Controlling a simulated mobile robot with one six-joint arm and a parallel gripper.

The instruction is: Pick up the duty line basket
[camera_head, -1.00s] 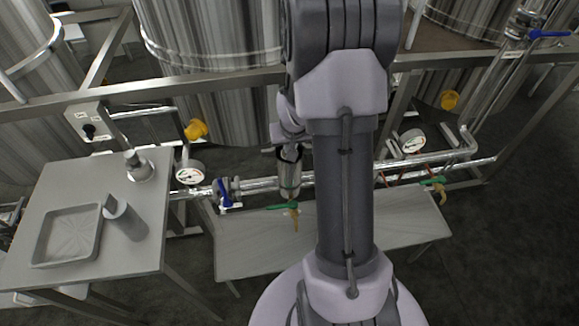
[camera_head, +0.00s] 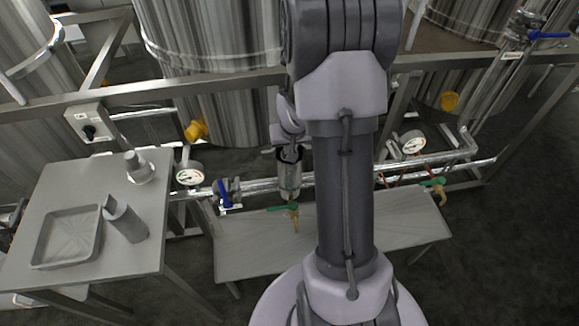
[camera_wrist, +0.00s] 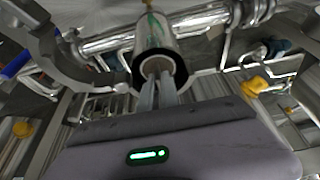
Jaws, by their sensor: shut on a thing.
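My gripper (camera_wrist: 158,84) is in the wrist view, its two fingers close together and shut at the dark-rimmed mouth of a shiny upright metal cylinder (camera_wrist: 155,38) on the pipe line. What they grip, taken as the top of the duty line basket, is mostly hidden by the fingers and the rim. In the head view the cylinder (camera_head: 289,182) is below my gripper (camera_head: 290,152), left of my arm. I cannot tell how far the basket is inside the cylinder.
A grey table (camera_head: 75,195) at left holds a shallow tray (camera_head: 67,238), a grey cylinder (camera_head: 127,224) and a small metal fitting (camera_head: 139,168). A blue-handled valve (camera_head: 224,194), a green-handled valve (camera_head: 283,207) and a gauge (camera_head: 189,175) are near the cylinder. A frame rail (camera_head: 150,92) crosses behind.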

